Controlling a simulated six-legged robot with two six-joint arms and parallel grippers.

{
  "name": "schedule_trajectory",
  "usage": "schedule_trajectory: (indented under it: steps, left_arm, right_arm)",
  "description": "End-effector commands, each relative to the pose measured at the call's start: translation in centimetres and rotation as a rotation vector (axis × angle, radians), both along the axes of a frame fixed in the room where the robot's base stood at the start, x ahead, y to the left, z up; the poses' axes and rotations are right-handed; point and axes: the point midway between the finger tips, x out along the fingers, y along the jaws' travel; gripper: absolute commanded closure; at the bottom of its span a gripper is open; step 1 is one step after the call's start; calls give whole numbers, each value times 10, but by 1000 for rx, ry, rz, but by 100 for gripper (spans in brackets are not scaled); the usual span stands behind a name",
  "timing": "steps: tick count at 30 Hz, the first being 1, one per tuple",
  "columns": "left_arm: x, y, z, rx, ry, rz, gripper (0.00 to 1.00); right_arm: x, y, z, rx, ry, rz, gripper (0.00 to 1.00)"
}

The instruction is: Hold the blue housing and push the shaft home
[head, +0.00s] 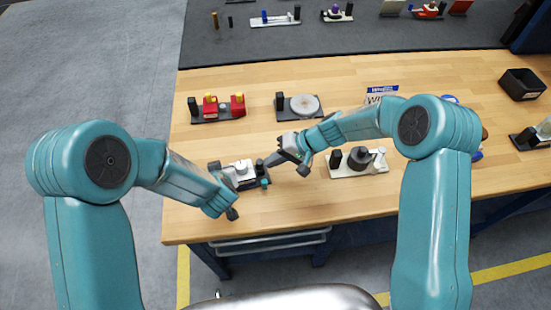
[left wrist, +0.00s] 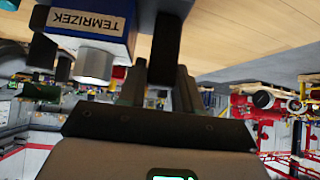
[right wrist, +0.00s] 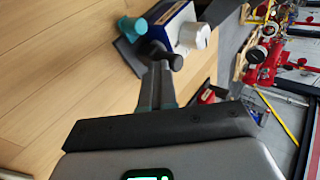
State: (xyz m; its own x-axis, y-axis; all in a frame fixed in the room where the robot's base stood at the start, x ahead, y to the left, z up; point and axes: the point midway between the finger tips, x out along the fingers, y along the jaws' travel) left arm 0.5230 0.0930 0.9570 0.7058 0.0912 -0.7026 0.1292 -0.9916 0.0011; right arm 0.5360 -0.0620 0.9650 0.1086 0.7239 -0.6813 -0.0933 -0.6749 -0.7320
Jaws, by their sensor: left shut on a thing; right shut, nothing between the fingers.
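My left gripper (left wrist: 165,50) is shut on the unit; the exact contact is hard to see. My right gripper (right wrist: 158,62) is shut and empty, its tips close to a black round knob (right wrist: 176,62) by the housing. I cannot tell whether they touch, or which piece is the shaft.
On the wooden table (head: 300,215), a red unit (head: 211,106) and a grey disc unit (head: 304,104) stand behind. A grey and white unit (head: 363,161) stands to the right of my right gripper. A black bin (head: 521,83) is far right. The front centre is clear.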

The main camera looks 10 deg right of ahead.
Motion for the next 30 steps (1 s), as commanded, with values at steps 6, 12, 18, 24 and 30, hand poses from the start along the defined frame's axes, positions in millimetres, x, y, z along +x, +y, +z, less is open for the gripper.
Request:
schedule_trajectory:
  steps: [6,12,18,24,30]
  left_arm:
    - [-2,-5,-3,-4,10,-16,100]
    - [-2,-4,-3,-3,10,-13,100]
    - [-2,-4,-3,-3,10,-11,100]
    - [-2,-3,-3,-3,10,-9,100]
    - [-2,-2,-3,-2,10,-6,100]
  right_arm:
    - [-6,-24,0,5,6,4,100]
    - [-10,-67,26,0,-4,-2,100]
    - [-15,-97,54,0,-3,-1,100]
    - [-17,-111,67,0,-2,-1,100]
    - [-17,-113,69,0,-1,0,100]
